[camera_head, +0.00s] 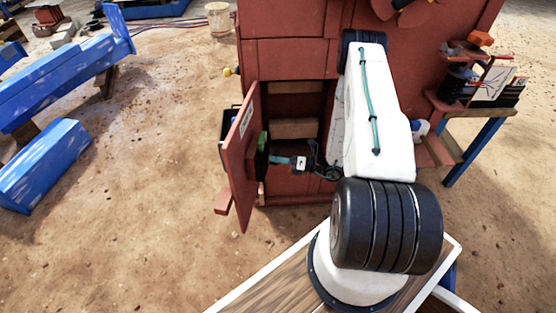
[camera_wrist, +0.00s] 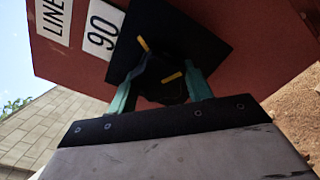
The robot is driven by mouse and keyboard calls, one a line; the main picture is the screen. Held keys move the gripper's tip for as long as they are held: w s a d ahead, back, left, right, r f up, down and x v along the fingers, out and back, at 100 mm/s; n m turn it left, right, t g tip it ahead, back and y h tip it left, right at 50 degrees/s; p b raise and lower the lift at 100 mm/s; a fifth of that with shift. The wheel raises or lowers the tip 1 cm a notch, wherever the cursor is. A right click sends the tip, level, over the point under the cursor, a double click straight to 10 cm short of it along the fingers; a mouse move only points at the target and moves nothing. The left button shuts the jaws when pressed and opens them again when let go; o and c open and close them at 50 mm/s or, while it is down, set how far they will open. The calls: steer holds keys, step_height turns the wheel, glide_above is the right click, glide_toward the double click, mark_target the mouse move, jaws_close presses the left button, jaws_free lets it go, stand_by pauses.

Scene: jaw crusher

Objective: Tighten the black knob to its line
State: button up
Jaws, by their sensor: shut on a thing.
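The black knob (camera_wrist: 160,88) sits between the two teal fingers of my gripper (camera_wrist: 165,72) in the wrist view. The fingers are shut on its sides. A short yellow mark (camera_wrist: 172,77) lies on the knob, and another yellow mark (camera_wrist: 143,44) shows above and left of it, apart from the first. Behind the knob is a black square plate (camera_wrist: 205,48) on a red panel (camera_wrist: 265,70) with white labels reading "LINE" and "90". In the head view my gripper (camera_head: 279,160) reaches left to the inner side of the open red door (camera_head: 241,165); the knob is hard to make out there.
The red crusher body (camera_head: 290,60) with an open cabinet stands behind my arm. A blue-legged bench (camera_head: 470,150) is at the right, and blue beams (camera_head: 50,160) lie at the left. Bare dirt ground is clear between the beams and the door.

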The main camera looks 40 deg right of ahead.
steer(key=o, duration=1)
steer(key=v, duration=0.8)
